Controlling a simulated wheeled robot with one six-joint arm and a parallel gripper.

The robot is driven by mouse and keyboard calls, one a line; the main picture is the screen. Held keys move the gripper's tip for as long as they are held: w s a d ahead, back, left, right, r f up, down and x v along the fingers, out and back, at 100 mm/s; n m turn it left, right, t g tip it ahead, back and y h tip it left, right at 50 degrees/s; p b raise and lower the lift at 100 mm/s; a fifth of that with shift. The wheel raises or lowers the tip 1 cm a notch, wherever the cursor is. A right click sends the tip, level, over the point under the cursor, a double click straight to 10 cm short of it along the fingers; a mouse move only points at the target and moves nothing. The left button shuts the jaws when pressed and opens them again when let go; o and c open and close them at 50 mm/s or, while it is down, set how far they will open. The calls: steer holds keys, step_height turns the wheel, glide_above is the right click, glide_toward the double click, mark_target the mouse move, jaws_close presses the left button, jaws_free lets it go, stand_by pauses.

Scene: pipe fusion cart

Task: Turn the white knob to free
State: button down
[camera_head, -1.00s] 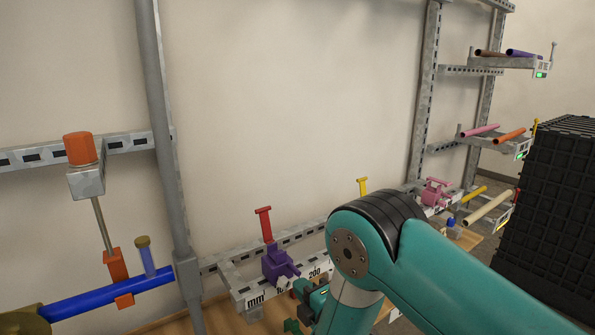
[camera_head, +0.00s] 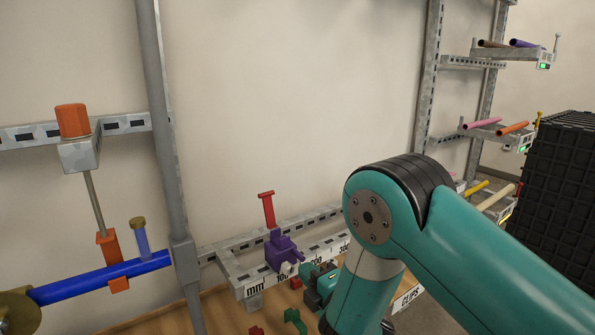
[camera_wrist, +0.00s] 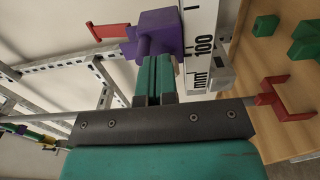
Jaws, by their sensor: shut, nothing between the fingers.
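A purple clamp body (camera_head: 281,248) with a red T-handle (camera_head: 267,209) sits on the white millimetre scale (camera_head: 260,283) of the rail. A small pale piece (camera_head: 287,268), perhaps the white knob, shows at the clamp's lower front; it is too small to be sure. My gripper (camera_head: 308,269) is just right of the clamp, partly behind my arm. In the wrist view, the shut fingers (camera_wrist: 154,62) point at the purple clamp (camera_wrist: 156,32), close to its round purple stub. A pale edge (camera_wrist: 178,66) shows beside the fingertips. I cannot tell whether they touch.
A blue pipe (camera_head: 100,278) with an orange clamp (camera_head: 109,248) crosses the left. A grey upright post (camera_head: 165,130) stands left of the rail. Green (camera_head: 295,320) and red (camera_head: 257,330) pieces lie on the wooden table. A black crate stack (camera_head: 560,205) stands at right.

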steer(key=b+v, duration=0.4)
steer(key=b, duration=0.2)
steer(key=shift+s+f, duration=0.1)
steer(key=shift+f, duration=0.1)
steer(key=shift+d, duration=0.1)
steer(key=s+d+r+m+g+h+p, duration=0.35)
steer(key=d+r+m+h, duration=0.45)
steer(key=m, duration=0.6)
steer(key=s+r+m+g, duration=0.1)
steer(key=s+r+g, duration=0.1)
steer(key=s, duration=0.6)
steer(key=s+d+r+m+g+y+p, duration=0.1)
steer(key=s+r+g, duration=0.1)
steer(key=s+g, duration=0.3)
steer(key=s+d+r+m+g+y, duration=0.1)
steer(key=s+r+g, duration=0.2)
steer(key=s, duration=0.8)
steer(key=shift+s+m+g, duration=0.2)
steer(key=shift+m+g, duration=0.2)
steer(key=shift+g, duration=0.35)
